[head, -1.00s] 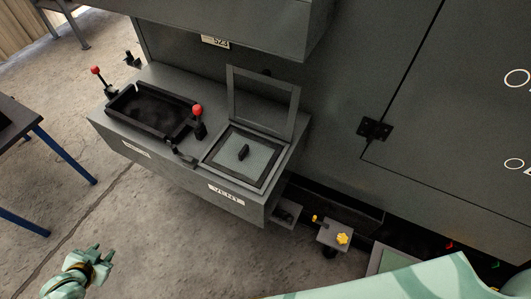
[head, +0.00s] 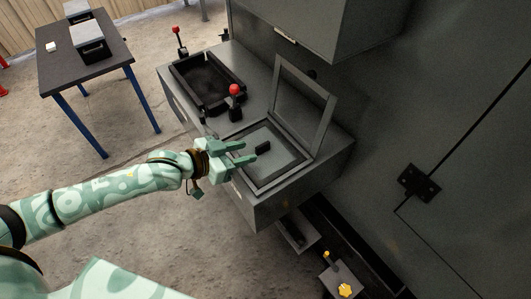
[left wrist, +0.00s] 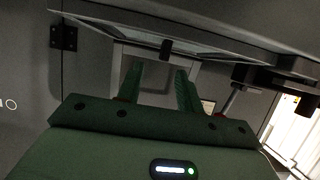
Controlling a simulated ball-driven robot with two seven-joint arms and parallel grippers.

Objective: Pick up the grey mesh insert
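The grey mesh insert (head: 279,167) is a flat square panel with a black handle (head: 263,147) in its middle. It lies in the framed opening of the dark enclosure box, with the hinged frame lid (head: 304,103) standing open behind it. My left gripper (head: 248,153) reaches in from the left, its fingers open and pointing at the handle. It looks a little short of the handle, with nothing between the fingers. In the left wrist view the two green fingers (left wrist: 160,85) are apart and the black handle (left wrist: 166,47) shows beyond them. My right gripper is not in view.
A black tray (head: 207,86) sits left of the insert, with red-knobbed levers (head: 235,90) near it. A tall dark cabinet wall (head: 440,110) rises at the right. A table (head: 85,48) with blue legs stands at the far left. A yellow knob (head: 345,290) is low at the front.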

